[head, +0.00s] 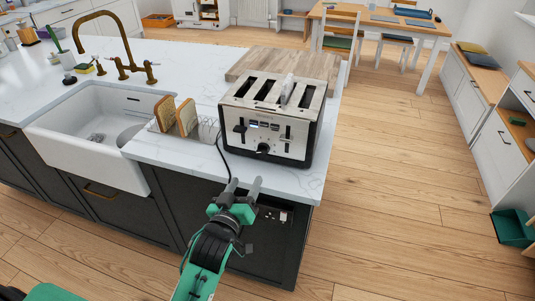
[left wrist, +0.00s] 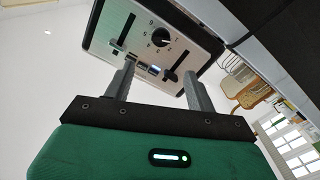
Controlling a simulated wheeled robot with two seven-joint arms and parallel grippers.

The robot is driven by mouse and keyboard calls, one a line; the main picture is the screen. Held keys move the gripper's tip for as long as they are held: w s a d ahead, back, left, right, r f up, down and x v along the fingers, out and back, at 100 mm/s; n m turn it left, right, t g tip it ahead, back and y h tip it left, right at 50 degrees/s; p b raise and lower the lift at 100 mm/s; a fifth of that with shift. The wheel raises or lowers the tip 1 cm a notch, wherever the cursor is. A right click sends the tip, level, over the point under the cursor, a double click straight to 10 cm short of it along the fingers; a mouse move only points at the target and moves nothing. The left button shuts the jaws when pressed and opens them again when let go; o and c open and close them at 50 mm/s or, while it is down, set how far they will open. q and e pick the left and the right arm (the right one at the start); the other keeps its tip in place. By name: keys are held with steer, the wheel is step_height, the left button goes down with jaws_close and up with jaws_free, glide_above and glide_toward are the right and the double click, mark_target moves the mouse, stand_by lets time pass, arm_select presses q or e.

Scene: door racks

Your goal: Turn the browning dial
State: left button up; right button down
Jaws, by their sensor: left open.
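A silver and black toaster (head: 300,130) stands on the white counter near its front edge. Its black browning dial (head: 263,149) is low in the middle of the front panel, between two lever slots. In the left wrist view the dial (left wrist: 160,37) shows whole, with markings around it. My left gripper (head: 244,184) is open and empty, in front of the counter edge and below the dial, apart from the toaster. In the left wrist view its two fingers (left wrist: 158,69) spread apart below the panel. My right gripper is not in view.
A rack (head: 208,131) with bread slices (head: 187,117) stands left of the toaster, and a dark cord hangs between them. A wooden board (head: 310,65) lies behind the toaster. A white sink (head: 85,120) and brass tap (head: 104,30) are further left. Floor right of the counter is clear.

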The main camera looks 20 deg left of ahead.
mark_target(261, 151)
arm_select(q)
steer(key=w+p, duration=0.1)
steer(key=w, duration=0.5)
steer(key=w+p, duration=0.1)
steer(key=w, duration=0.5)
steer(key=shift+w+d, duration=0.2)
steer(key=shift+w, duration=0.15)
steer(key=c, duration=1)
